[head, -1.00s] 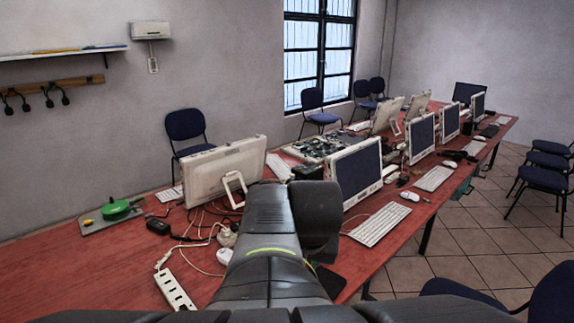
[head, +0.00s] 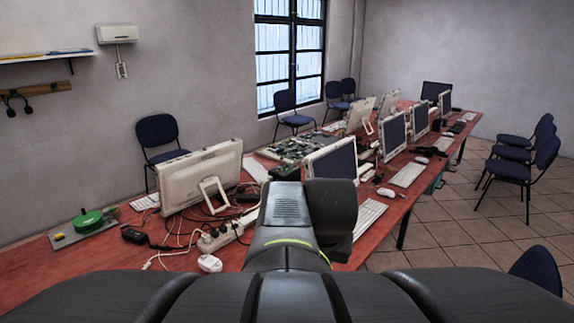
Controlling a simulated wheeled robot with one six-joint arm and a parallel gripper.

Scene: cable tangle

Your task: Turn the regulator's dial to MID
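I cannot make out a regulator or its dial for certain, and no MID mark is legible. A round green part (head: 88,220) sits on a flat grey plate (head: 70,240) at the left end of the red table, with a small yellow piece beside it. A white box (head: 116,34) hangs on the wall at the upper left, with a small fitting below it. My gripper's fingers are not visible.
The long red table (head: 110,275) carries several monitors, keyboards, loose cables, a white power strip (head: 235,230) and a white mouse (head: 209,263). A blue chair (head: 160,135) stands against the wall behind it. More chairs (head: 512,165) stand at the right, around open tiled floor (head: 450,225).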

